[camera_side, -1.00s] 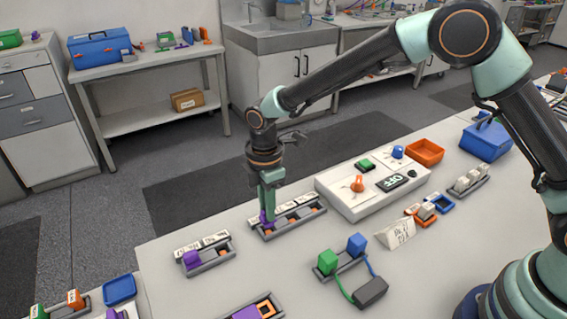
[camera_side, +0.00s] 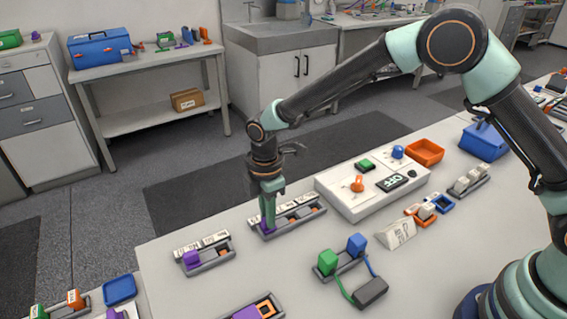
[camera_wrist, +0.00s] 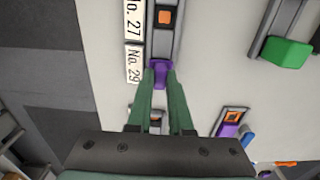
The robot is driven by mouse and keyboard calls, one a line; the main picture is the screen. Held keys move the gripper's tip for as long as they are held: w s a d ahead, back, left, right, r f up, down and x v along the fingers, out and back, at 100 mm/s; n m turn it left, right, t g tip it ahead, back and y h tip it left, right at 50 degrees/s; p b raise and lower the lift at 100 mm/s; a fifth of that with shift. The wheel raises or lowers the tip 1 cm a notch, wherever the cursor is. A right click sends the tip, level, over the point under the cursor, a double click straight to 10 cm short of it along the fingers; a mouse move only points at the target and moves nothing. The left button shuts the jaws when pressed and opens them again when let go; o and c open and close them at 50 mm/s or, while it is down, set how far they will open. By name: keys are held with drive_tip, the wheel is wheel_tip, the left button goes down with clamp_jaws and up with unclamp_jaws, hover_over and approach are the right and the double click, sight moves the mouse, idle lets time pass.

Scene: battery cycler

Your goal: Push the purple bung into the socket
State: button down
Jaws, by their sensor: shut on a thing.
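My gripper (camera_side: 268,223) is shut on the purple bung (camera_wrist: 160,70), which shows between the fingertips in the wrist view. In the side view the fingers hide most of the bung. It is at the left end of a grey rack (camera_side: 301,219) with labels along its back edge. In the wrist view the bung is at the rack's near end, beside the label "No. 29" (camera_wrist: 134,63). The socket there is hidden under the bung and fingers, so I cannot tell how deep the bung sits. An orange-marked socket (camera_wrist: 165,17) is farther along the rack.
A second labelled rack (camera_side: 217,262) with a purple block stands to the left. A white unit (camera_side: 350,203) with an orange knob stands close on the right. Green and blue blocks (camera_side: 327,262) with cables are in front. Bare bench lies between them.

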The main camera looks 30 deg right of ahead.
drive_tip(key=shift+f, duration=0.15)
drive_tip(key=c, duration=0.8)
unclamp_jaws()
drive_tip(key=shift+o, duration=0.2)
wheel_tip(320, 180, up, 12)
drive_tip(key=s+d+r+m+t, duration=0.1)
drive_tip(key=s+d+r+m, duration=0.1)
drive_tip(key=d+r+m, duration=0.35)
drive_tip(key=s+d+r+m+t, duration=0.2)
drive_tip(key=s+d+m, duration=0.4)
drive_tip(key=d, duration=0.2)
drive_tip(key=s+d+r+m+t, duration=0.2)
drive_tip(key=s+d+m, duration=0.4)
drive_tip(key=s+d, duration=0.1)
drive_tip(key=shift+d+r+t, duration=0.3)
drive_tip(key=shift+d+r, duration=0.05)
drive_tip(key=shift+d, duration=0.4)
